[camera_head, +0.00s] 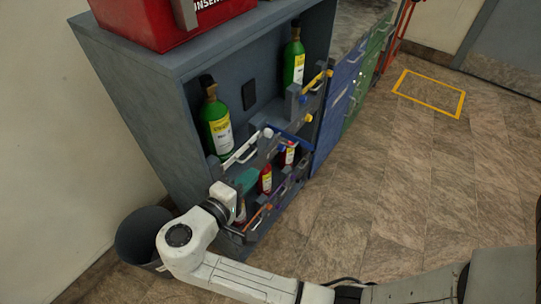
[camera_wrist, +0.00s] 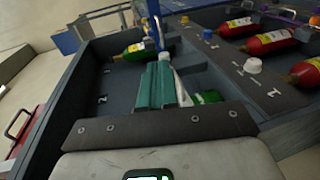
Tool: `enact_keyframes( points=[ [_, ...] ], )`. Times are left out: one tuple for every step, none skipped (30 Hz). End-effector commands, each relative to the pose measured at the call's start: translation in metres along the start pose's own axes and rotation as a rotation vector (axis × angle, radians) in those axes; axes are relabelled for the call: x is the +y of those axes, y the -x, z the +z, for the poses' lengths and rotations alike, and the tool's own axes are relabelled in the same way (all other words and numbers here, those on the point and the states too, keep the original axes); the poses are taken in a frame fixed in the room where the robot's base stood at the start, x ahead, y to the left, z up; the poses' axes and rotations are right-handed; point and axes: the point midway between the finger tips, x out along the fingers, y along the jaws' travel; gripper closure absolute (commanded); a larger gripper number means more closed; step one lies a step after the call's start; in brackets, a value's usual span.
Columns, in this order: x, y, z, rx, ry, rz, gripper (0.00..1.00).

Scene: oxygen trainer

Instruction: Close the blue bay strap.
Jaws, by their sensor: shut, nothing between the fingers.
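The blue strap (camera_head: 292,138) is a thin bar at the middle bay of the grey rack's upper shelf. In the head view it slants out from the rack front, apart from the white strap (camera_head: 241,149) on its left. In the wrist view a short blue upright piece (camera_wrist: 157,33), which looks like this strap, stands beyond my fingers. My gripper (camera_head: 246,181) is in front of the rack, below the white strap. Its teal fingers (camera_wrist: 162,86) are together and empty, and appear apart from the blue strap. The strap's latch end is too small to judge.
Green bottles (camera_head: 216,125) (camera_head: 293,60) stand in the upper bays, with a yellow strap (camera_head: 316,83) at the right one. Red bottles (camera_head: 265,179) stand on the lower shelf. A grey bin (camera_head: 143,232) is at lower left. The floor to the right is clear.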

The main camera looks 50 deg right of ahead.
Motion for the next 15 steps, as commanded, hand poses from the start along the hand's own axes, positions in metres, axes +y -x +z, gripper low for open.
enact_keyframes(
  points=[
    [0.001, -0.006, 0.001, -0.004, 0.001, -0.001, 1.0],
    [0.001, -0.011, 0.001, -0.005, 0.0, -0.001, 1.0],
    [0.001, -0.017, 0.001, -0.006, 0.0, -0.002, 1.0],
    [0.001, -0.022, 0.002, -0.006, 0.0, -0.002, 1.0],
    [0.001, -0.027, 0.002, -0.006, 0.0, -0.002, 1.0],
    [0.001, -0.035, 0.002, -0.007, 0.0, -0.003, 1.0],
    [0.001, -0.041, 0.002, -0.006, 0.0, -0.003, 1.0],
    [0.001, -0.047, 0.002, -0.008, 0.0, -0.003, 1.0],
    [0.001, -0.055, 0.002, -0.007, 0.001, -0.003, 1.0],
    [0.001, -0.061, 0.002, -0.007, 0.001, -0.003, 1.0],
    [0.001, -0.067, 0.002, -0.007, 0.001, -0.004, 1.0],
    [0.001, -0.075, 0.002, -0.006, 0.001, -0.004, 1.0],
    [0.001, -0.081, 0.002, -0.007, 0.001, -0.004, 1.0],
    [0.001, -0.087, 0.002, -0.006, 0.001, -0.004, 1.0],
    [0.001, -0.094, 0.002, -0.006, 0.001, -0.004, 1.0]
  ],
)
